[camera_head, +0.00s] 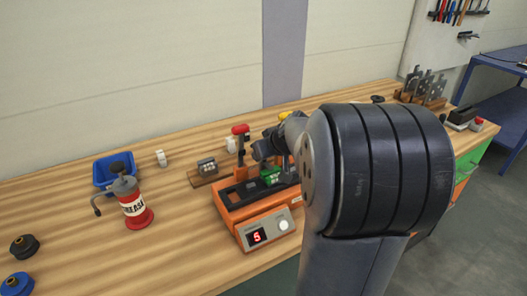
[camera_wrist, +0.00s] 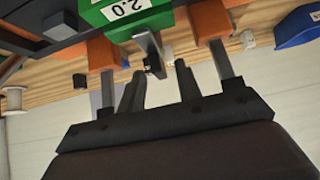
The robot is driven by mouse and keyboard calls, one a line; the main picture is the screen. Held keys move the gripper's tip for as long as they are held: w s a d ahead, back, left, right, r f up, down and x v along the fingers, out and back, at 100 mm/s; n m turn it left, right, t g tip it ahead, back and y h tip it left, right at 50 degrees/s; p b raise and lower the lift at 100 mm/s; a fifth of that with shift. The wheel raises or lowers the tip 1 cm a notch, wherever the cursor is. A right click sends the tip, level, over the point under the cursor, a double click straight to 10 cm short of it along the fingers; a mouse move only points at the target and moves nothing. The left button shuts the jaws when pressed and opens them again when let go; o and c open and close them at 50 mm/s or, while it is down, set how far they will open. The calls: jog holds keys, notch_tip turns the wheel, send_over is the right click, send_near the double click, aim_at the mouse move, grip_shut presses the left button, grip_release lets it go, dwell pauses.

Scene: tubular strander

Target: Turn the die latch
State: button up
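The orange machine (camera_head: 262,222) with a red "5" display stands on the bench. A green die block (camera_head: 271,176) sits on it; its "2.0" label shows in the wrist view (camera_wrist: 118,14). A small grey latch lever (camera_wrist: 149,44) sticks out from the green block, with a dark end. My gripper (camera_wrist: 157,62) is just in front of the green block, its fingers apart on either side of the lever. I see no finger clearly touching it. In the head view my arm hides most of the gripper and the machine's right side.
A red-knobbed lever (camera_head: 240,130) rises behind the machine. A red and white grease can (camera_head: 136,207) and a blue bin (camera_head: 106,178) stand to the left, dark round parts (camera_head: 24,245) farther left. A wooden rack (camera_head: 420,98) is at the back right.

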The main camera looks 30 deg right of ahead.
jog(key=shift+w+f, duration=0.1)
grip_shut()
dwell(0.3)
jog(key=shift+p, duration=0.4)
jog(key=shift+a+r+m+h+p, duration=0.15)
jog(key=shift+r+m+h+p, duration=0.1)
jog(key=shift+m+h+p, duration=0.6)
jog(key=m+p, duration=0.1)
jog(key=p, duration=0.2)
jog(key=shift+f+h, duration=0.1)
jog(key=shift+h, duration=0.15)
jog(key=shift+f+p, duration=0.2)
jog(key=shift+p, duration=0.2)
